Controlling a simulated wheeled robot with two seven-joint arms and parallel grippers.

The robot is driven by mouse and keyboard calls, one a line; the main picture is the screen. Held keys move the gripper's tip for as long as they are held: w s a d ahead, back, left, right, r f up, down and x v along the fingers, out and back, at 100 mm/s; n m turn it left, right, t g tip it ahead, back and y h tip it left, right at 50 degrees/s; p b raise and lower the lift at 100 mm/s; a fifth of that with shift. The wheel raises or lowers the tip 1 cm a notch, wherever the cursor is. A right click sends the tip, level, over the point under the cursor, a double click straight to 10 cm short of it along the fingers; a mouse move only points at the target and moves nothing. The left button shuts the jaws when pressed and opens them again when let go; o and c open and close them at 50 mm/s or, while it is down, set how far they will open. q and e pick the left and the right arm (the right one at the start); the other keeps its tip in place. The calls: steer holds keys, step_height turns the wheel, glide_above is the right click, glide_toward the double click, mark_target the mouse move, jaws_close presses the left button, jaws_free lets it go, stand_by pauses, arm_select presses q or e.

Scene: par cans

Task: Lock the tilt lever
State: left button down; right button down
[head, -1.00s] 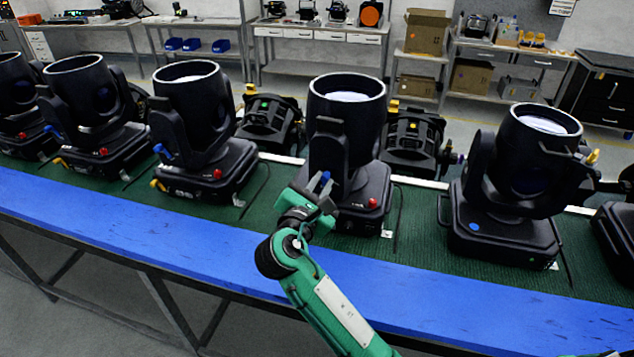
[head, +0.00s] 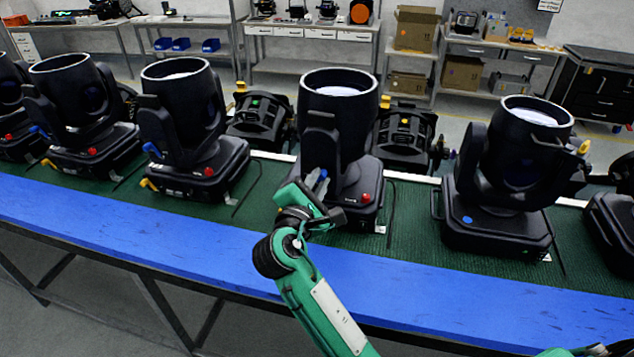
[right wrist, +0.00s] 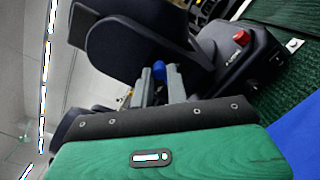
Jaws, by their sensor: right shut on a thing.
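The black lamp (head: 339,115) in the middle of the bench stands upright, its round head facing up. Its blue tilt lever (right wrist: 159,71) is at the side of the yoke, low down, and shows between my fingers in the right wrist view. My right gripper (head: 318,181) reaches in from the front and is shut on this blue lever. Its two grey fingers (right wrist: 160,84) lie on either side of the lever, and the lever's lower part is hidden by them. In the head view the fingers cover most of the lever. My left gripper is not in view.
Similar lamps stand left (head: 187,125) and right (head: 512,165) on the green mat (head: 408,235). A red knob (head: 365,198) sits on the middle lamp's base, close to my gripper. The blue front strip (head: 160,237) of the bench is clear.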

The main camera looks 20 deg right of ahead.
steer(key=c, duration=1.4)
jaws_free()
steer(key=p+v, duration=0.2)
steer(key=v, duration=1.1)
steer(key=shift+s+a+p, duration=0.2)
steer(key=shift+s+p, duration=0.1)
steer(key=shift+s, duration=0.05)
steer(key=shift+s+a, duration=0.1)
